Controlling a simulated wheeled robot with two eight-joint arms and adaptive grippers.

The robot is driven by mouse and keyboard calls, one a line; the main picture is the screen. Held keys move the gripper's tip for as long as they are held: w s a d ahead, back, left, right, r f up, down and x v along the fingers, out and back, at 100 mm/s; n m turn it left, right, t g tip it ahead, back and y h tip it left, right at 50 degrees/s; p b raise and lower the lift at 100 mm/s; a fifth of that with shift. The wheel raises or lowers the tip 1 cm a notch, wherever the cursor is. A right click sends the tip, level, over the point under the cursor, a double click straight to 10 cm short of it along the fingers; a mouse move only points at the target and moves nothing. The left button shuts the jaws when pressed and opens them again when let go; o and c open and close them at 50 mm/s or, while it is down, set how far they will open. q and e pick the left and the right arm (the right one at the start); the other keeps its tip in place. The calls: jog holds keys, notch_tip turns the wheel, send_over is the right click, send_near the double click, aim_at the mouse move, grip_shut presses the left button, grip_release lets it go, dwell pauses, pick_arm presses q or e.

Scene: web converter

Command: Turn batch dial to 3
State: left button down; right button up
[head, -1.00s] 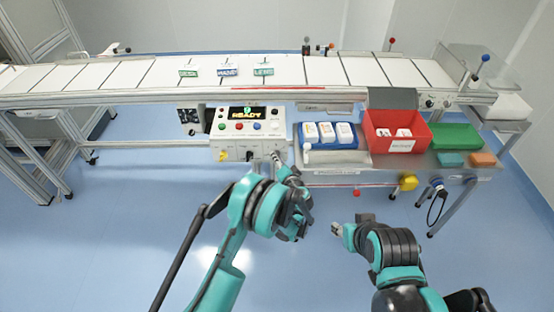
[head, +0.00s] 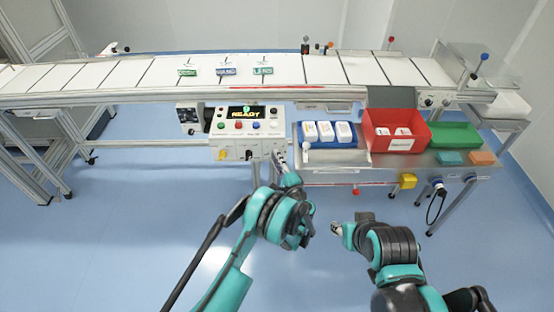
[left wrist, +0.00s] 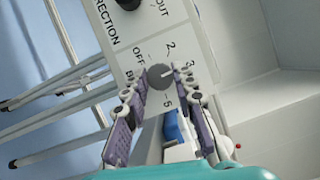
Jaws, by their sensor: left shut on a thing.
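The batch dial (left wrist: 160,77) is a small grey round knob on a white panel, ringed by printed labels including OFF, 2, 3 and 5. Its light pointer mark appears to face the 3. My left gripper (left wrist: 162,82) has one finger on each side of the dial and is shut on it. In the head view my left gripper (head: 279,158) reaches the lower right of the control box (head: 236,145) and covers the dial. My right gripper (head: 336,229) hangs away from the box over the floor; its jaws are too small to judge.
The box has a READY screen (head: 244,113), coloured buttons and a yellow knob (head: 222,155). A blue tray (head: 351,144), red bin (head: 420,144) and green tray (head: 454,135) stand to the right. The conveyor (head: 150,72) runs behind. Open floor lies in front.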

pick_arm(q)
jog(key=shift+m, duration=0.4)
jog(key=c, duration=1.2)
grip_release()
jog(key=v, duration=0.7)
jog(key=shift+s+d+f, duration=0.15)
jog(key=shift+s, duration=0.05)
